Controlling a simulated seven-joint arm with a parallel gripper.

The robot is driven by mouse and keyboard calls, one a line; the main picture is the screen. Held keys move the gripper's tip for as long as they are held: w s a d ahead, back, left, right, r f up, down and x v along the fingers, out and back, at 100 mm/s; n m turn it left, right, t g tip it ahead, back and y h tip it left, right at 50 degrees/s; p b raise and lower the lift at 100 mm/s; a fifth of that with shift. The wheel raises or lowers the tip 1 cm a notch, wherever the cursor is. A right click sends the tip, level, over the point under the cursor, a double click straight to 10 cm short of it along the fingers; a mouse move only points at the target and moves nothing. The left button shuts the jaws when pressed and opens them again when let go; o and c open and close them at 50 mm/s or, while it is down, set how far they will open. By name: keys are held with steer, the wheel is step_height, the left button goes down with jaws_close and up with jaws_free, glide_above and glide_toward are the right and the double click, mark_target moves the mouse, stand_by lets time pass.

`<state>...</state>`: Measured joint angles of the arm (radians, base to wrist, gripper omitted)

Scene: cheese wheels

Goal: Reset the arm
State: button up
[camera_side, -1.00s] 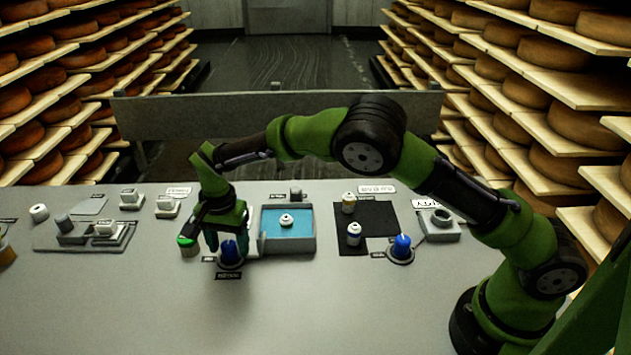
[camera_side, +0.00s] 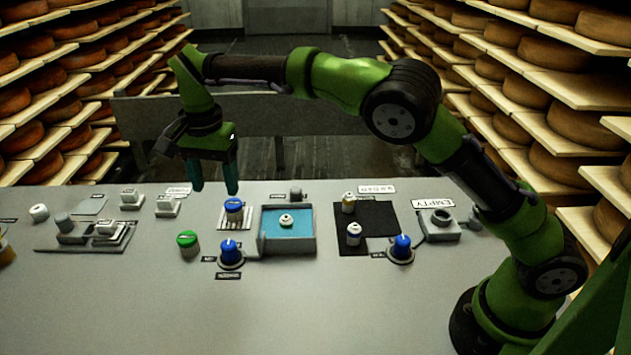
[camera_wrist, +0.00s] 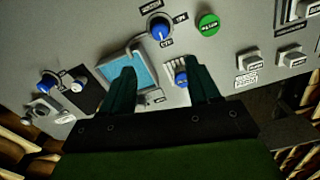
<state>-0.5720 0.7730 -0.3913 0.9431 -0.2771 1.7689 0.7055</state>
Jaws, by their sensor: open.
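My gripper (camera_side: 213,188) is raised above the back part of the grey table in the side view, fingers pointing down. It is open and empty; in the wrist view its two dark fingers (camera_wrist: 160,85) stand apart with nothing between them. A blue-topped piece (camera_side: 234,208) on a small striped pad stands just below and right of the fingers, apart from them. It also shows in the wrist view (camera_wrist: 181,77). A blue knob (camera_side: 230,252) sits nearer the front, and a green-topped button (camera_side: 188,243) stands left of it.
A tray with a blue floor (camera_side: 289,247) holds a small white piece (camera_side: 286,221). A black mat (camera_side: 377,215) bears two small bottles, with another blue knob (camera_side: 402,247) beside it. Grey fixtures (camera_side: 80,236) stand at left. The table's front is clear.

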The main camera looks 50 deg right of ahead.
steer(key=s+d+r+n+t, duration=0.2)
steer(key=s+d, duration=0.3)
steer(key=s, duration=0.4)
steer(key=s+d+r+n+t+y, duration=0.1)
steer(key=s+d+r+n+t, duration=0.1)
steer(key=s+d, duration=0.4)
steer(key=s+d+r+n+t+y, duration=0.1)
steer(key=s+d+r+n+t, duration=0.1)
steer(key=s+d, duration=0.4)
steer(key=s+n+t, duration=0.1)
steer(key=s, duration=0.4)
steer(key=shift+s, duration=0.3)
